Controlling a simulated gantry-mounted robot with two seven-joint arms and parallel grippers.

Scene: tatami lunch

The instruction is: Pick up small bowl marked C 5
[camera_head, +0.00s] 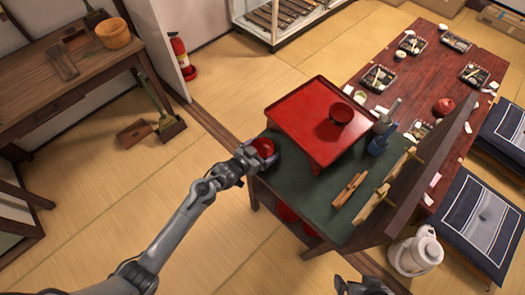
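A small red bowl (263,146) is at the left corner of the green-topped table (292,187), beside the red tray stand. My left gripper (259,156) is right at this bowl, with its fingers close against the near side. I cannot tell whether they are closed on it or whether the bowl is off the table. No marking such as C 5 is readable. Another red bowl (341,113) sits on the red tray stand (303,107). My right gripper (362,287) shows only partly at the bottom edge, away from the bowls, and its fingers are unclear.
Wooden pieces (349,190), a blue vessel (378,146) and an upright dark board (410,195) crowd the green table's right side. More red items (287,212) are beneath it. A long set dining table (465,75) lies beyond. The tatami floor at left is mostly clear.

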